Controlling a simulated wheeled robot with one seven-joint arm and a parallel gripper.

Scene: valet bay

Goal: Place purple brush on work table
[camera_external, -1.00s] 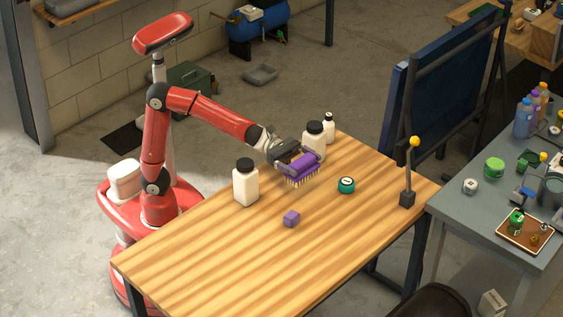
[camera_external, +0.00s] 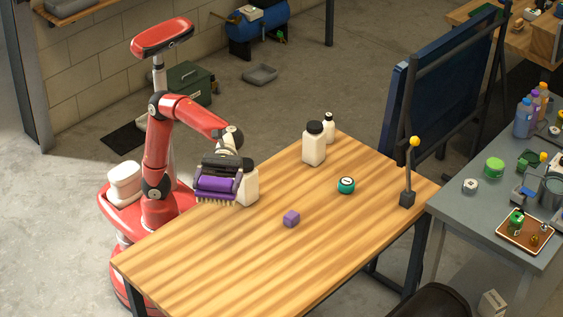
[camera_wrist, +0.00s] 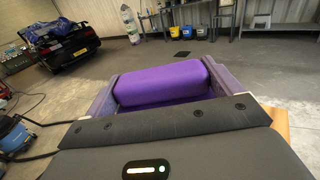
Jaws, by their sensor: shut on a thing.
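The purple brush (camera_external: 218,188) is held in my gripper (camera_external: 219,181), its pale bristles pointing down. My gripper is shut on it, close in front of a white bottle (camera_external: 250,185) that it partly hides. The brush is over or beside the left back edge of the wooden work table (camera_external: 210,255); I cannot tell its height. In the wrist view the brush (camera_wrist: 160,84) lies across between the two fingers. The bristles are hidden there.
The table's front left part is clear.

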